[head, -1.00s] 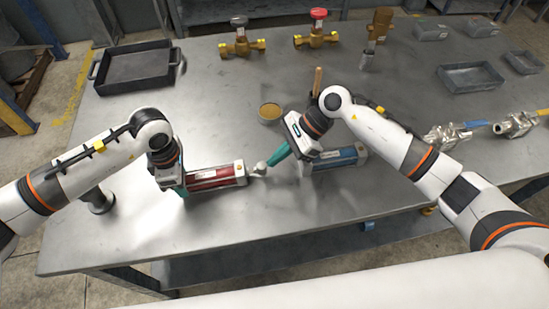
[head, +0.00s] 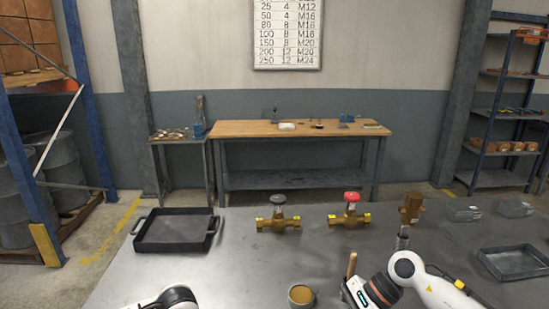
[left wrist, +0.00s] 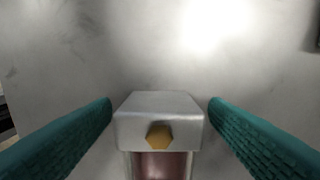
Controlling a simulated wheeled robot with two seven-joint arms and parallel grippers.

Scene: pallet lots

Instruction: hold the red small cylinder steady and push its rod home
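The red small cylinder shows in the left wrist view: its metal end cap (left wrist: 160,105) with a brass hex plug, and a strip of red barrel (left wrist: 160,168) at the bottom edge. My left gripper (left wrist: 160,112) has its teal fingers on either side of the end cap, with a narrow gap at each side, so it looks open around it. The rod and the rest of the barrel are outside both current views. In the head view only the wrist of my right arm shows at the bottom; its fingers are below the frame.
On the grey table stand a black tray (head: 170,246), two brass valves with grey (head: 278,222) and red (head: 350,217) handwheels, a brass fitting (head: 411,208), a small cup (head: 301,297) and a grey bin (head: 515,263). A wooden workbench (head: 290,129) stands by the wall.

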